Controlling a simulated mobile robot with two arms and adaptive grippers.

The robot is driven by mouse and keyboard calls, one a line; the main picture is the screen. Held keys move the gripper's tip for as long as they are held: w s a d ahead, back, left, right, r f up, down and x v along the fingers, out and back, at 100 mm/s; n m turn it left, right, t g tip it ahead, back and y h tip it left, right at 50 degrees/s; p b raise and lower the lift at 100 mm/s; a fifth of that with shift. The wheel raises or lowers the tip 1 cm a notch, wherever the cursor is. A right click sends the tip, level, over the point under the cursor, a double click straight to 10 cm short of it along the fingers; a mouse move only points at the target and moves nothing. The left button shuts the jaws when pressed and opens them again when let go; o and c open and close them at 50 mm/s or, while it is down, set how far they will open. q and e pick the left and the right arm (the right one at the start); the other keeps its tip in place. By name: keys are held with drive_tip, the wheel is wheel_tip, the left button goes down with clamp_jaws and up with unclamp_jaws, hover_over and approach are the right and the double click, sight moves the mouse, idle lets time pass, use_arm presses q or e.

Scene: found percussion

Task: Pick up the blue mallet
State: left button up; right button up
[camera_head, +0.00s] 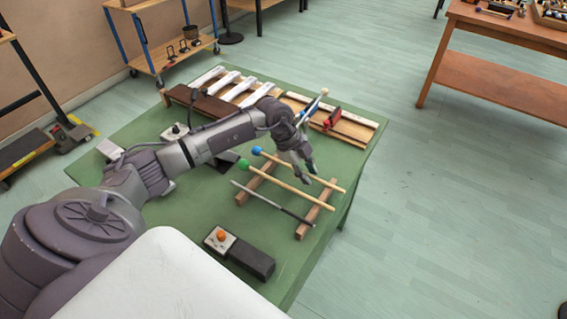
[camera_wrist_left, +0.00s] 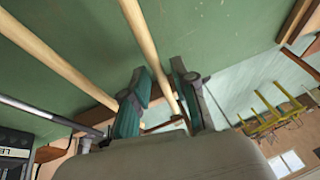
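The blue mallet (camera_head: 257,150) lies across two wooden rails on the green table, its round blue head to the left and its pale wooden handle running right. My left gripper (camera_head: 306,176) is low over that handle. In the left wrist view, the left gripper (camera_wrist_left: 163,100) is open, with a pale handle, seemingly the blue mallet's (camera_wrist_left: 143,35), running between its fingers, nearer the right finger. A gap shows beside the handle. The blue head is out of the wrist view. My right gripper is not in view.
A green mallet (camera_head: 243,164) and a dark rod (camera_head: 267,199) lie alongside on the rails (camera_head: 311,217). A wooden bar instrument (camera_head: 351,130) stands behind. A box with an orange button (camera_head: 221,237) is in front. Open floor lies right of the table.

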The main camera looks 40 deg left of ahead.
use_arm(q)
clamp_jaws()
